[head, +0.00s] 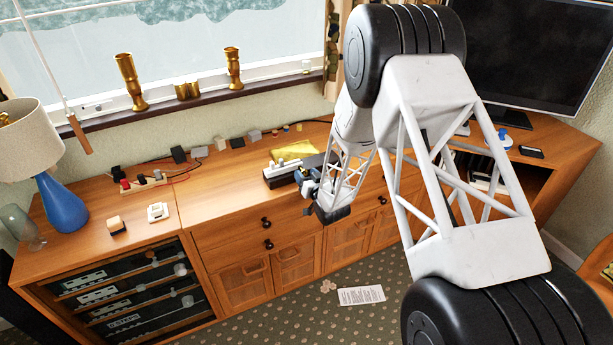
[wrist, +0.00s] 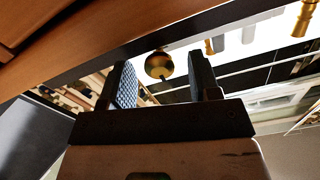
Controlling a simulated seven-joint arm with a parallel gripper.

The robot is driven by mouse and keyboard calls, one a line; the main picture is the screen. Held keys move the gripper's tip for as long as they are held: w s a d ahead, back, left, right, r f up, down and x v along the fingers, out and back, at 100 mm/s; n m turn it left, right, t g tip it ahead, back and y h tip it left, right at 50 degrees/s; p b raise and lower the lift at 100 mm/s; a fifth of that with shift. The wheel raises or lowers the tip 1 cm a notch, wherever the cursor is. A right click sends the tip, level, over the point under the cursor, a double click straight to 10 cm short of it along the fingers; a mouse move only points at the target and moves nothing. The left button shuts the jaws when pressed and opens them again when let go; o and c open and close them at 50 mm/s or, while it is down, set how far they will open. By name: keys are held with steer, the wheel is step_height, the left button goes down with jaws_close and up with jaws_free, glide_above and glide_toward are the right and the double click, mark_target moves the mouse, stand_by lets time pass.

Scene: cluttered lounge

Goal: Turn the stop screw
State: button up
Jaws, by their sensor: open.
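A round brass knob, which looks like the stop screw (wrist: 159,66), shows in the wrist view under a dark edge, with a small dark spot on its face. My gripper (wrist: 161,62) is open, with one finger to each side of the knob in the picture. I cannot tell whether either finger touches it. In the head view my gripper (head: 309,187) is at the front edge of the wooden cabinet, beside a dark box with a white top (head: 287,170). The screw cannot be made out there.
The wooden cabinet top (head: 235,185) holds a yellow sheet (head: 295,149), several small blocks, and a blue lamp (head: 62,203) at the left. Brass vases (head: 130,82) stand on the windowsill. A monitor (head: 525,50) is at the right. The cabinet top left of my gripper is mostly clear.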

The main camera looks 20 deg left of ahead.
steer(key=c, duration=0.9)
steer(key=shift+c, duration=0.2)
steer(key=shift+n, duration=0.3)
steer(key=n, duration=0.5)
steer(key=shift+r, duration=0.1)
steer(key=n, duration=1.1)
steer(key=shift+a, duration=0.1)
steer(key=n, duration=0.5)
